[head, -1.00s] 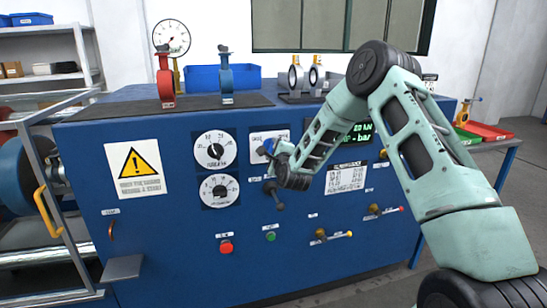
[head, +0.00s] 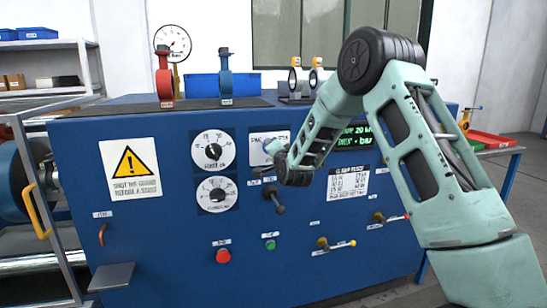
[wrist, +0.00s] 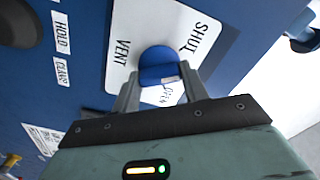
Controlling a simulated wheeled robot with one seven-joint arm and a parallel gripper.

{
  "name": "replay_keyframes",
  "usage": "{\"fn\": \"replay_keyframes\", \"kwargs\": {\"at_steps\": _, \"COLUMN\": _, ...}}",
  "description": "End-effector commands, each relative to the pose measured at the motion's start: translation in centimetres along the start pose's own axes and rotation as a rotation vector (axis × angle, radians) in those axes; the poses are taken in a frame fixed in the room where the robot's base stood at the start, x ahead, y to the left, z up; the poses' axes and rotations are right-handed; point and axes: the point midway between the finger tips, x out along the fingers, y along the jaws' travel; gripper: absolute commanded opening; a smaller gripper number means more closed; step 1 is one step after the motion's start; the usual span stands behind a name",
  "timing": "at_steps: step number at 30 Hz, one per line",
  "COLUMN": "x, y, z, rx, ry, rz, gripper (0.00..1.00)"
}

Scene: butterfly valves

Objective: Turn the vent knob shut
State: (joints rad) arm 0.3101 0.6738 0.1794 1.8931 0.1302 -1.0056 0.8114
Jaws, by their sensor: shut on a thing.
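The vent knob (wrist: 157,62) is a round blue knob on a white plate (wrist: 128,22) marked VENT, SHUT and OPEN in the wrist view. A small pale mark shows on the knob's lower edge, on the side of the word OPEN. My gripper (wrist: 158,76) has a finger on each side of the knob and is shut on it. In the head view, my gripper (head: 272,150) is at the white plate (head: 256,154) on the blue panel, and my wrist hides much of the knob there.
A dark lever (head: 275,199) sticks out just below my gripper. Two gauges (head: 212,149) are to the left. A red button (head: 223,256), a green button (head: 270,244) and small brass valves (head: 335,244) sit lower on the panel. Valves stand on top.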

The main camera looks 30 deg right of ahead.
Motion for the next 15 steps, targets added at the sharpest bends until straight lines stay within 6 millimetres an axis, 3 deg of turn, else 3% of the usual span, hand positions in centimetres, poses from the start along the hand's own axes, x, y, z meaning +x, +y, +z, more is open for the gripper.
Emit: {"fn": "replay_keyframes", "kwargs": {"at_steps": 15, "x": -0.06, "y": 0.23, "z": 0.22, "rx": -0.385, "ry": -0.003, "rz": 0.003, "gripper": 0.21}}
